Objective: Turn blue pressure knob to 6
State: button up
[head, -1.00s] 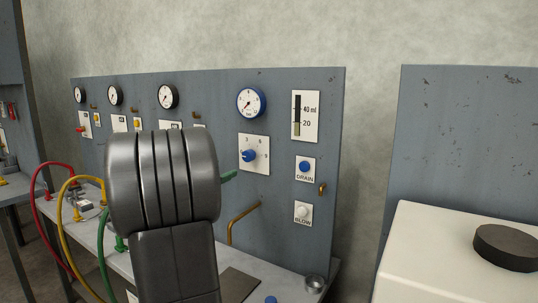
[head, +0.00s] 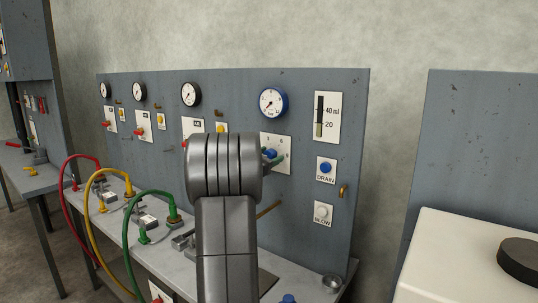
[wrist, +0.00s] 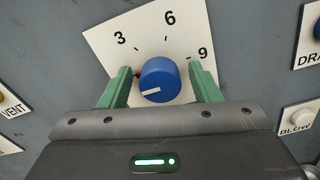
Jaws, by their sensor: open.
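The blue pressure knob (wrist: 159,80) sits on a white dial plate (wrist: 160,28) marked 3, 6 and 9. Its white pointer line points left and slightly down, away from the 6 at the top. My gripper (wrist: 160,69) is open, with one green finger on each side of the knob. A gap shows on the right; the left finger is close, and contact there is unclear. In the head view, the knob (head: 270,153) is partly hidden by my gripper (head: 274,160). The blue-rimmed gauge (head: 272,103) is above it.
The DRAIN button (head: 325,167) and BLOW button (head: 322,212) are right of the dial plate. A level gauge (head: 326,118) is above them. Red, yellow and green hoses (head: 148,194) arch over the bench at left. A small metal cup (head: 331,283) stands at the bench's right end.

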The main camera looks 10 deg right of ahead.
jog(key=c, duration=1)
jog(key=shift+f+b, duration=0.15)
jog(key=shift+b, duration=0.35)
